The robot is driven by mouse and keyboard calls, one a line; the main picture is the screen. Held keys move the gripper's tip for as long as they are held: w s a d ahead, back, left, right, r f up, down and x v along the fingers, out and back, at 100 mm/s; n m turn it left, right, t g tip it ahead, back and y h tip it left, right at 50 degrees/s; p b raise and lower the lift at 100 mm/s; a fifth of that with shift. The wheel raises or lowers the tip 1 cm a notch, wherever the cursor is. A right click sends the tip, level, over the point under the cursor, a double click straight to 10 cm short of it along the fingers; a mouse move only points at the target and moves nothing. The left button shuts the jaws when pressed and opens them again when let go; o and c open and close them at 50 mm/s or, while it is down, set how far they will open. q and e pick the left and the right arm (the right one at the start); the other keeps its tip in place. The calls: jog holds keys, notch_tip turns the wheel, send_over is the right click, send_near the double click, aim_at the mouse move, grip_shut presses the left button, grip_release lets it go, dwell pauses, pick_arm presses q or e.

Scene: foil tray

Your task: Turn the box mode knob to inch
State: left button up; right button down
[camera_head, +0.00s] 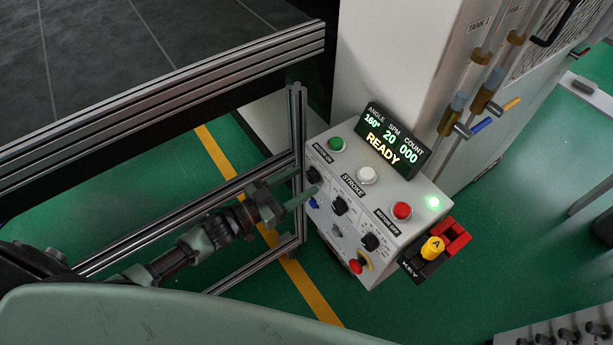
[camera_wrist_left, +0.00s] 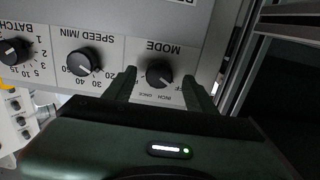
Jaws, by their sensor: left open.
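The control box (camera_head: 352,187) stands at the centre of the head view with a row of black knobs on its sloped front. The mode knob (camera_head: 313,175) is the leftmost, partly crowded by my left gripper (camera_head: 302,197). In the left wrist view the panel appears upside down. The black mode knob (camera_wrist_left: 159,73) sits between the two fingers of my open left gripper (camera_wrist_left: 159,82), with a gap visible on each side. Its white mark seems to point to the lower right, between the INCH and OFF labels; the exact setting is hard to tell. My right gripper is not in view.
The speed knob (camera_wrist_left: 82,62) and batch knob (camera_wrist_left: 14,50) lie left of the mode knob in the wrist view. A metal frame post (camera_head: 298,130) stands close beside the box. A red emergency button (camera_head: 358,266) and yellow key switch (camera_head: 433,248) are further right.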

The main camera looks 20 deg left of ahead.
pick_arm(q)
jog(key=shift+x, duration=0.9)
jog(key=shift+d, duration=0.15)
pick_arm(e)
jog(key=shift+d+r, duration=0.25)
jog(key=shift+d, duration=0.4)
pick_arm(q)
grip_shut()
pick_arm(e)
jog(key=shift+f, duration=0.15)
pick_arm(q)
jog(key=m+b, duration=0.1)
jog(key=m, duration=0.2)
jog(key=shift+f+m, duration=0.1)
jog(key=shift+m, duration=0.2)
jog(key=m+b, duration=0.1)
jog(key=m, duration=0.2)
jog(key=shift+m, duration=0.3)
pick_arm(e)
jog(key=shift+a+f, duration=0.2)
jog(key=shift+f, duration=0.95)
pick_arm(q)
jog(key=shift+m, duration=0.4)
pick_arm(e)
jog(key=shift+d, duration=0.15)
